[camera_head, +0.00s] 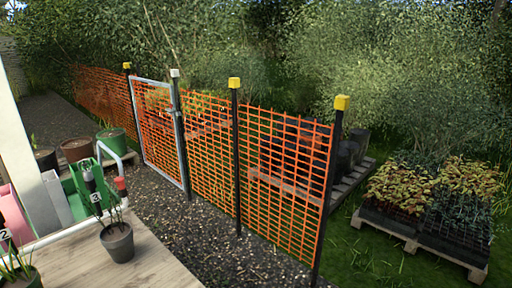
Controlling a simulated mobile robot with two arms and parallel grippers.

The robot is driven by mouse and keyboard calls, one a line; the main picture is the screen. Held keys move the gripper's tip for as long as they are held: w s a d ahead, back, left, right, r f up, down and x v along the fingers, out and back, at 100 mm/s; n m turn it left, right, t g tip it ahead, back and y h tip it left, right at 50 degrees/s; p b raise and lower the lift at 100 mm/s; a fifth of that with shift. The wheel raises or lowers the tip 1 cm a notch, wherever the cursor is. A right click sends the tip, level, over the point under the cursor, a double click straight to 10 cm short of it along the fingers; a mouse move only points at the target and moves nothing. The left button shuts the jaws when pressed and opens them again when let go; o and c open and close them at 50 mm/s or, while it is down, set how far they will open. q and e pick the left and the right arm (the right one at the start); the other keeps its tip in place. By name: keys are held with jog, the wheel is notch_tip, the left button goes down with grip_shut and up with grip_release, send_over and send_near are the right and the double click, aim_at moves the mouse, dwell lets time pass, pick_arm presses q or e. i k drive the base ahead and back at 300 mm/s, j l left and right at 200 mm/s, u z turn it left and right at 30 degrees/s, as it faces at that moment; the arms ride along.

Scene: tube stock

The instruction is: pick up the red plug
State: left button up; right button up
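A small red piece (120,184) that may be the red plug shows at the left, on top of a dark upright stem above a grey pot (117,243). The pot stands on a pale wooden surface (150,262) and has green leaves in it. A dark piece with a greyish top (89,180) rises just left of the red piece. A white tag marked 3 (96,197) is beside them. I cannot tell how the red piece is held. Neither of my grippers is in view.
Green (111,140) and brown (76,150) pots stand behind a green container (82,195). A second potted plant (20,272) is at the lower left. Orange mesh fence (280,175) with a gate (158,130) crosses the gravel. Pallets of seedlings (415,243) lie beyond it.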

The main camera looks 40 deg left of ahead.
aim_at(119, 181)
jog(key=i+u, duration=0.1)
jog(key=i, duration=0.6)
jog(key=i+l+u, duration=0.1)
jog(key=i, duration=0.55)
jog(key=i+l+u, duration=0.15)
jog(key=i, duration=0.55)
jog(key=i+l+u, duration=0.1)
jog(key=u, duration=2.5)
